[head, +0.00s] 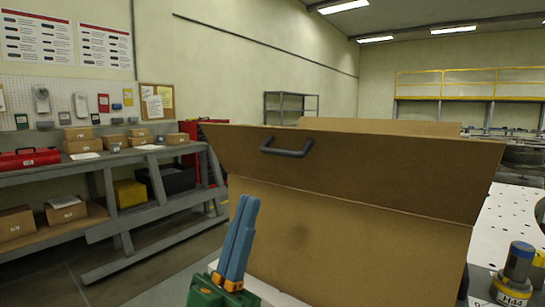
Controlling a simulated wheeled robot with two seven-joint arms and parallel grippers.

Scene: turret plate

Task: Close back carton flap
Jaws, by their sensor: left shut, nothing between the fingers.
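A large brown carton (340,245) fills the lower middle of the head view. A wide flap (390,168) with a dark handle (287,148) stands raised along its upper edge and flares wider toward the top. Another brown panel edge (380,127) shows behind that flap; I cannot tell for certain which of them is the back flap. My left gripper (245,205) has blue fingers on a green body. It is shut and empty, pointing up in front of the carton wall, below the handle flap. Whether it touches the carton is unclear. My right gripper is not in view.
A white perforated plate (500,215) lies at the right, with a yellow-banded cylinder (515,275) at its near side. A grey workbench (150,165) with small boxes and a red toolbox (30,157) stands at the left. Open floor lies between bench and carton.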

